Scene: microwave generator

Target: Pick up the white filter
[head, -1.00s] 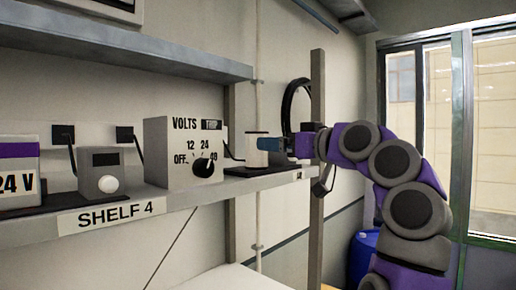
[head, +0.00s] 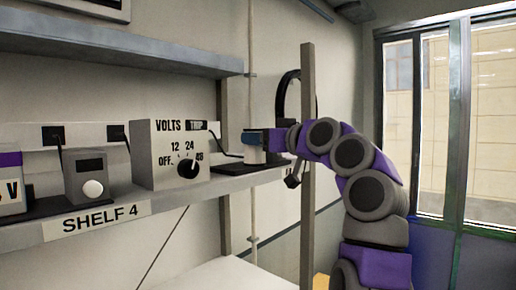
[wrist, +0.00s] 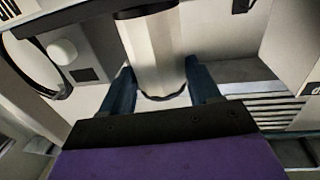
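The white filter, a pale upright cylinder, stands on a dark base (head: 232,164) at the right end of the shelf. In the head view, the filter (head: 252,155) shows below the blue fingers of my gripper (head: 261,139), which hide its upper part. In the wrist view, the filter (wrist: 153,52) lies between the two blue fingers of my gripper (wrist: 160,75), one on each side. The fingers are apart; a slim gap seems to show at the right finger. Whether the left finger touches is hard to tell.
A VOLTS box (head: 172,155) with a black knob stands left of the filter on the SHELF 4 shelf (head: 160,200). A grey box (head: 88,174) with a white knob is further left. A vertical post (head: 307,100) rises close to my arm. An upper shelf (head: 120,50) runs above.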

